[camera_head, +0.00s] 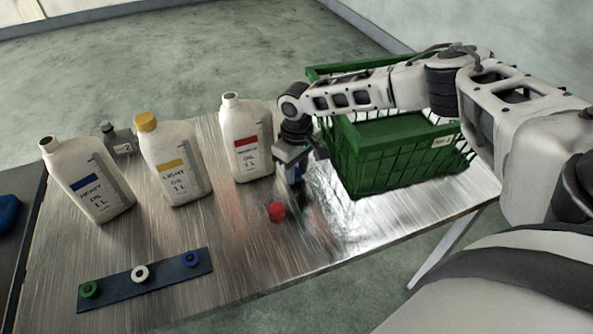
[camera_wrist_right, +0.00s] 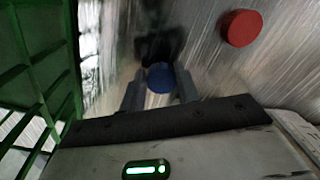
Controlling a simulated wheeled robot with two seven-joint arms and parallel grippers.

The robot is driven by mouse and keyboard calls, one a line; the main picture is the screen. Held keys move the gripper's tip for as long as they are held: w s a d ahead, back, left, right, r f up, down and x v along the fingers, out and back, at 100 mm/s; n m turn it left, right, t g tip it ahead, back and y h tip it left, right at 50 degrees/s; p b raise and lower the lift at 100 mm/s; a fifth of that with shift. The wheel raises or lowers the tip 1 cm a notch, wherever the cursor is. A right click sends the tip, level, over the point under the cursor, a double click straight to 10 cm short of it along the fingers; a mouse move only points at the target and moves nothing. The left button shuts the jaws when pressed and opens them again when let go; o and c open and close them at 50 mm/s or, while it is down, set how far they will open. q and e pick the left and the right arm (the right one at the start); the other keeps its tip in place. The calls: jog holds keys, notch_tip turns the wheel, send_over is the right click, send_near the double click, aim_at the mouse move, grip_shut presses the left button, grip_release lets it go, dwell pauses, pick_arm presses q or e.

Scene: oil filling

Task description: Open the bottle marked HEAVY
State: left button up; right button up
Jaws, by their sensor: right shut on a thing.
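The HEAVY oil bottle (camera_head: 92,183) stands upright at the left of the metal table, white with a blue label. Its neck is bare, with no cap on it. My right gripper (camera_head: 292,178) points down beside the green basket, right of the red-labelled bottle. In the right wrist view a round blue cap (camera_wrist_right: 160,77) sits between the fingertips of my right gripper (camera_wrist_right: 160,88), which is shut on it. I cannot tell whether the cap touches the table. My left gripper is not in view.
The LIGHT bottle (camera_head: 175,168) has a yellow cap; the red-labelled bottle (camera_head: 246,143) has none. A red cap (camera_head: 277,211) lies near my right gripper, also in the wrist view (camera_wrist_right: 241,28). A green basket (camera_head: 390,150) and dark strip with rings (camera_head: 115,286) are on the table.

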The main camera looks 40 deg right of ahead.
aim_at(297, 173)
jog(key=shift+f, duration=0.55)
jog(key=o, duration=1.1)
jog(key=shift+f, duration=0.1)
notch_tip(297, 173, up, 12)
jog(key=shift+r+b, duration=0.15)
jog(key=shift+b, duration=0.25)
